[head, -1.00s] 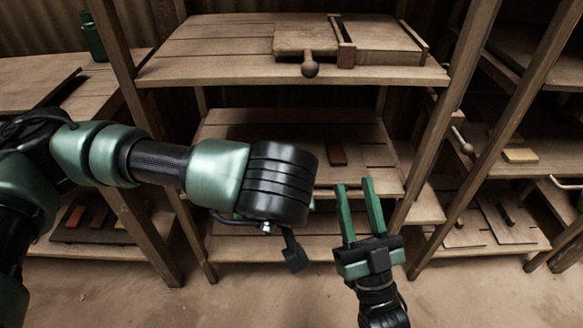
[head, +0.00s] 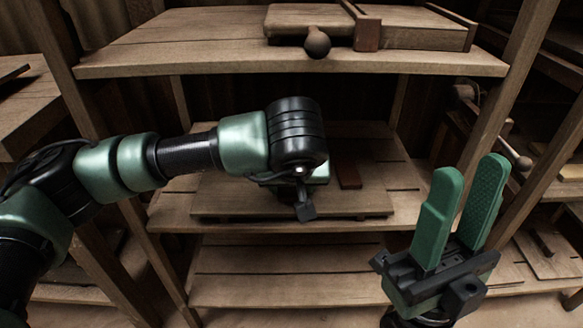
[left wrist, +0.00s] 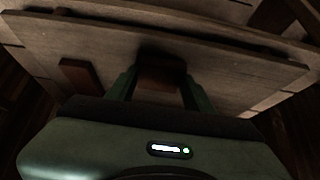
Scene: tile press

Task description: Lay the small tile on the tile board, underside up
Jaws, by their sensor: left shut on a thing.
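The tile board (head: 230,208) lies on the middle shelf; it fills much of the left wrist view (left wrist: 230,65). My left gripper (left wrist: 158,84) is shut on a small brown tile (left wrist: 160,76), held between its two green fingers in front of the board. Which face of this tile is up, and whether it touches the board, I cannot tell. In the head view my left wrist hides the held tile and the fingertips. A second, reddish-brown tile (head: 347,176) lies on the board, right of my left wrist. My right gripper (head: 466,190) is open and empty, in front of the shelves at right.
The upper shelf (head: 200,63) carries a wooden press with a round-knobbed handle (head: 317,42). A lower shelf (head: 290,290) lies below the board. Wooden posts (head: 505,150) stand on both sides, with further racks to the left and right.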

